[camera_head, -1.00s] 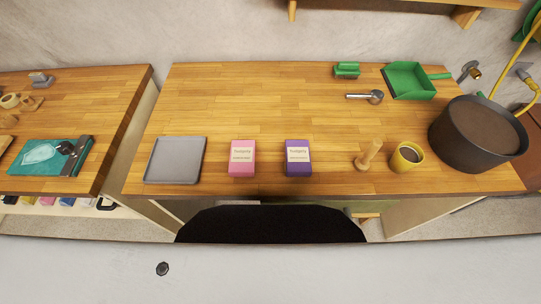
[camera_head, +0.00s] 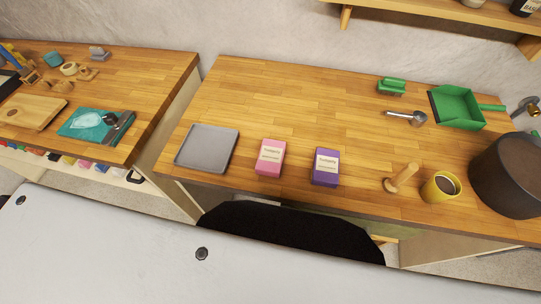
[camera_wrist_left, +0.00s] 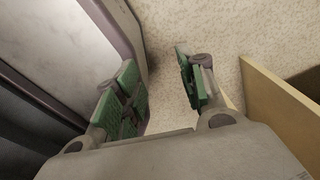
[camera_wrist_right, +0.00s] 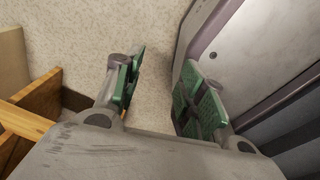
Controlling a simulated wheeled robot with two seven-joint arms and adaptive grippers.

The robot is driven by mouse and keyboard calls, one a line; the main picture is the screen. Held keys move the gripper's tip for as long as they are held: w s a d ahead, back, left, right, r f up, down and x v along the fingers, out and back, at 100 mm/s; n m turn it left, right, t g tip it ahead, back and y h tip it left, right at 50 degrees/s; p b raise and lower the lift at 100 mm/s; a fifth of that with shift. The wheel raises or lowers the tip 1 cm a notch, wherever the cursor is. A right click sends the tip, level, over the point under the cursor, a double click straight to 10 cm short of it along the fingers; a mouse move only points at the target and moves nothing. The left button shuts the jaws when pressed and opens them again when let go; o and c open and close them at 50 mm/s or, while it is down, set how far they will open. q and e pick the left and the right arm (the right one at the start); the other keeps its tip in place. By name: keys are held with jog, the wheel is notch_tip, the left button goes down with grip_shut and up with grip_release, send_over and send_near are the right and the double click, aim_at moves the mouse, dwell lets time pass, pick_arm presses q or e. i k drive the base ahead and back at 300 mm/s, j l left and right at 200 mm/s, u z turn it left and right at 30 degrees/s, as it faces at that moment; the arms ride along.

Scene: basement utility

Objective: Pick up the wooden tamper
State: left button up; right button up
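The wooden tamper (camera_head: 401,178) lies tilted on the worktop near its front edge, in the right half of the head view, just left of a yellow cup. My left gripper (camera_wrist_left: 160,88) is open and empty, with bare floor beyond its fingers. My right gripper (camera_wrist_right: 156,88) is also open and empty over the floor. Neither gripper shows in the head view, and neither wrist view shows the tamper.
The yellow cup (camera_head: 440,187) and a dark pot (camera_head: 505,175) stand right of the tamper. Purple (camera_head: 325,167) and pink (camera_head: 270,157) boxes and a grey tray (camera_head: 207,149) lie to its left. A scoop (camera_head: 407,117), green brush (camera_head: 391,86) and dustpan (camera_head: 458,106) lie behind. The worktop's middle is clear.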

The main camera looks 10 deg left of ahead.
aim_at(391, 186)
jog(key=z, duration=1.15)
